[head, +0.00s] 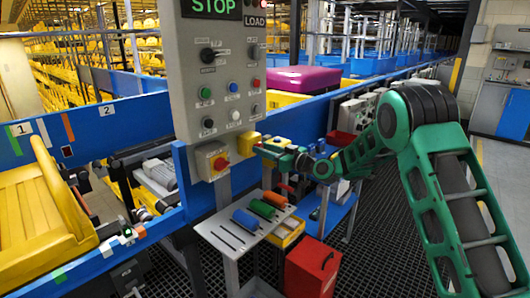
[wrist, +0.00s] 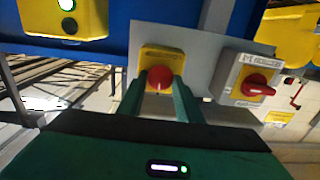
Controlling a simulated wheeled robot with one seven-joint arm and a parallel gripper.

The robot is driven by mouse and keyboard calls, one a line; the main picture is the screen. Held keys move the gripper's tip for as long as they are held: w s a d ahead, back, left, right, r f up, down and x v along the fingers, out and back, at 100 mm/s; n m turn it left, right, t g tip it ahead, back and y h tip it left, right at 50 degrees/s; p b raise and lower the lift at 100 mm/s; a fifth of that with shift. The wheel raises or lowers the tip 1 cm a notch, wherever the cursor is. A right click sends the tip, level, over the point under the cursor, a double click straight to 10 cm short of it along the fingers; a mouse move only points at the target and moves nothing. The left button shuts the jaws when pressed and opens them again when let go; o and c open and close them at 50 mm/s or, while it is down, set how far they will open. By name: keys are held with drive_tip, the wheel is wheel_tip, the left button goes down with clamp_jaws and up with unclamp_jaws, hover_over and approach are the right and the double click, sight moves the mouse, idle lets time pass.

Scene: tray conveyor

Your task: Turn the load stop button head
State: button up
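The load stop button's red round head (wrist: 160,86) sits on a yellow box (wrist: 152,57) in the wrist view. In the head view this seems to be the small yellow box (head: 247,144) at the right side of the control panel; its red head is hidden there. My gripper (head: 262,150) reaches it from the right, fingertips close to the box. In the wrist view my gripper's two green fingers (wrist: 160,80) stand apart, one on each side of the red head. I cannot tell if they touch it.
A red-handled rotary switch (wrist: 257,88) on a yellow plate is right of the button in the wrist view. The grey control panel (head: 222,100) stands close to the fingers.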

drive_tip(key=shift+m, duration=0.3)
drive_tip(key=m, duration=0.2)
drive_tip(key=shift+w+d+m, duration=0.1)
drive_tip(key=shift+d+m, duration=0.05)
drive_tip(key=shift+m, duration=2.05)
drive_tip(key=shift+w, duration=0.1)
drive_tip(key=o, duration=1)
drive_tip(key=shift+d, duration=0.1)
drive_tip(key=v, duration=1)
drive_tip(key=shift+s+d+f, duration=0.1)
drive_tip(key=shift+s+d, duration=0.1)
drive_tip(key=shift+s, duration=0.1)
